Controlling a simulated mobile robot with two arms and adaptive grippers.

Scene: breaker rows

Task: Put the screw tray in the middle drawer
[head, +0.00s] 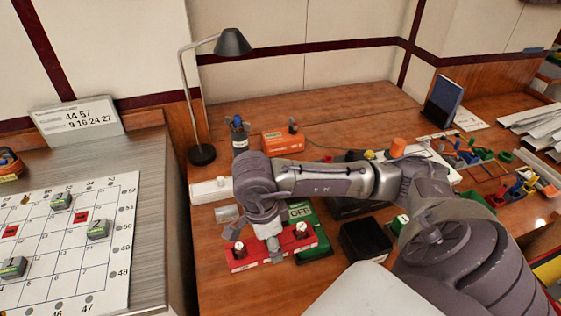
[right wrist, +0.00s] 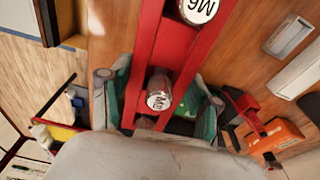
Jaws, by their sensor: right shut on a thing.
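The screw tray (head: 302,238) is a long red tray with metal round containers on it. In the head view it is at the front of the desk, under my right gripper (head: 273,247). My right gripper is shut on the tray. I cannot tell whether the tray is touching the desk. My left gripper is not in view. No drawer can be made out.
A green case marked OFF (head: 313,226) is right behind the tray. A black open box (head: 365,240) stands to its right. A white strip (head: 209,190), a desk lamp (head: 203,154) and an orange box (head: 283,142) are farther back. A grey bench with a numbered board (head: 65,235) is left.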

